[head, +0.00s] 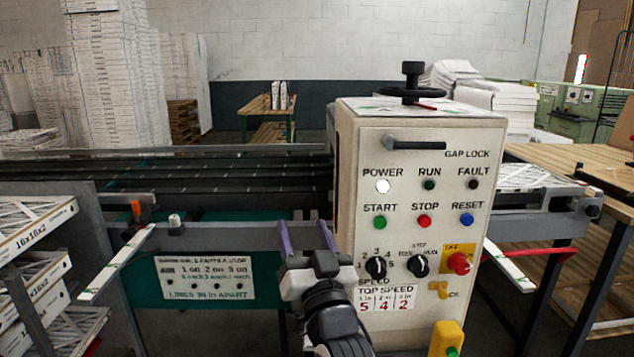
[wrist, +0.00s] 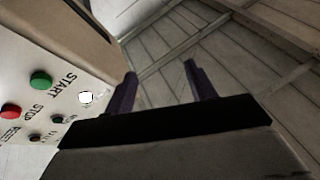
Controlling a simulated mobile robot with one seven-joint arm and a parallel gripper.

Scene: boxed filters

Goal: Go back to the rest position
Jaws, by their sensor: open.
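My gripper (head: 306,238) is in front of the machine, just left of its control panel (head: 398,231) in the head view. Its two purple fingers point up and are apart, with nothing between them. In the wrist view my gripper (wrist: 158,82) also shows open and empty, with the panel at the left edge. The panel carries a lit white POWER lamp (head: 383,186), a green START button (head: 379,222), a red STOP button (head: 424,221) and a blue RESET button (head: 466,219). The RUN and FAULT lamps look dark.
A yellow box with a red knob (head: 458,263) sits at the panel's lower right. A rail (head: 118,262) juts forward at left. Boxed filters (head: 38,229) are stacked at the left edge. A wooden table (head: 580,165) stands at right. Dark rollers (head: 230,180) run behind my gripper.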

